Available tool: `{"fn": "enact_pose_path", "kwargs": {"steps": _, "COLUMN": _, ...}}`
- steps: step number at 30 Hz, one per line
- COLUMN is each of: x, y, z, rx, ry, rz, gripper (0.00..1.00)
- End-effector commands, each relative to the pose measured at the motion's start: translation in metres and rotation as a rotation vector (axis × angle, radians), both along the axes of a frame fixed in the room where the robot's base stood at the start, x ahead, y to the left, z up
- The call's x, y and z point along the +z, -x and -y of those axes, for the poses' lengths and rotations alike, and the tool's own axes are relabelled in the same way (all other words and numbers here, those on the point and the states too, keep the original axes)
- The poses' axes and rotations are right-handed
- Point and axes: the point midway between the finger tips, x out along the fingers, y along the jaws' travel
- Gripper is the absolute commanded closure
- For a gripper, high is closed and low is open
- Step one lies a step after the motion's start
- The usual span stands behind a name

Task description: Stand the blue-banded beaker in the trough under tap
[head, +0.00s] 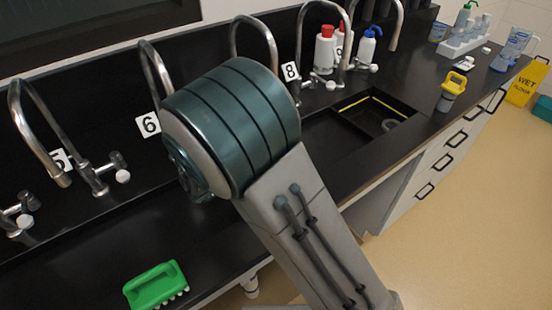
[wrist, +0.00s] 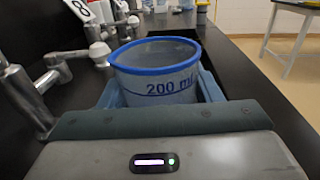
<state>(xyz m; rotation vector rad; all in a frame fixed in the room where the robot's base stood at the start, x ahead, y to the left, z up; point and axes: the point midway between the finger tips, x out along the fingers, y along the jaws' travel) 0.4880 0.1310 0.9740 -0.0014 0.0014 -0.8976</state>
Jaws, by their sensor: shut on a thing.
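The blue-banded beaker (wrist: 156,80) shows in the wrist view, with a blue rim and a blue "200 ml" mark. It is upright, and my gripper (wrist: 160,98) is shut on it, with a blue-grey finger on each side. Its base is hidden behind my gripper. In the head view my arm hides the gripper and this beaker. The taps stand along the back wall by number plates, among them 5 (head: 60,160), 6 (head: 149,124) and 8 (head: 290,71). The plate 8 also shows in the wrist view (wrist: 53,73). A black trough (head: 345,128) with a yellow line lies right of my arm.
A green brush (head: 156,286) lies on the counter at the front left. A yellow-topped grey container (head: 452,92) stands right of the trough. Bottles (head: 325,50) stand behind the trough. A yellow wet-floor sign (head: 526,82) is at the far right.

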Motion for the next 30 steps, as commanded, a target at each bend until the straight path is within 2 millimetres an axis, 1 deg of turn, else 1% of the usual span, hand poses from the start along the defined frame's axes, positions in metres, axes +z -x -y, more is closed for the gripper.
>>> {"fn": "enact_pose_path", "kwargs": {"steps": 1, "x": -0.007, "y": 0.000, "z": 0.000, "rx": 0.000, "ry": 0.003, "rz": -0.002, "gripper": 0.67}}
{"fn": "enact_pose_path", "kwargs": {"steps": 8, "x": -0.024, "y": 0.000, "z": 0.000, "rx": 0.001, "ry": 0.002, "rz": -0.001, "gripper": 0.67}}
{"fn": "enact_pose_path", "kwargs": {"steps": 12, "x": -0.044, "y": 0.000, "z": 0.000, "rx": 0.001, "ry": 0.003, "rz": -0.002, "gripper": 0.67}}
{"fn": "enact_pose_path", "kwargs": {"steps": 14, "x": -0.050, "y": 0.000, "z": 0.000, "rx": 0.001, "ry": 0.003, "rz": 0.000, "gripper": 0.67}}
{"fn": "enact_pose_path", "kwargs": {"steps": 22, "x": -0.051, "y": 0.000, "z": 0.001, "rx": 0.001, "ry": -0.001, "rz": 0.002, "gripper": 0.67}}
{"fn": "enact_pose_path", "kwargs": {"steps": 26, "x": -0.055, "y": 0.000, "z": 0.001, "rx": 0.001, "ry": -0.001, "rz": 0.001, "gripper": 0.67}}
{"fn": "enact_pose_path", "kwargs": {"steps": 27, "x": -0.055, "y": 0.000, "z": 0.001, "rx": 0.001, "ry": -0.001, "rz": 0.002, "gripper": 0.34}}
{"fn": "enact_pose_path", "kwargs": {"steps": 28, "x": -0.054, "y": 0.000, "z": 0.001, "rx": 0.001, "ry": -0.001, "rz": 0.002, "gripper": 0.25}}
{"fn": "enact_pose_path", "kwargs": {"steps": 29, "x": -0.054, "y": 0.000, "z": 0.001, "rx": 0.001, "ry": -0.001, "rz": 0.002, "gripper": 0.20}}
{"fn": "enact_pose_path", "kwargs": {"steps": 30, "x": -0.054, "y": 0.000, "z": 0.001, "rx": 0.001, "ry": -0.001, "rz": 0.002, "gripper": 0.20}}
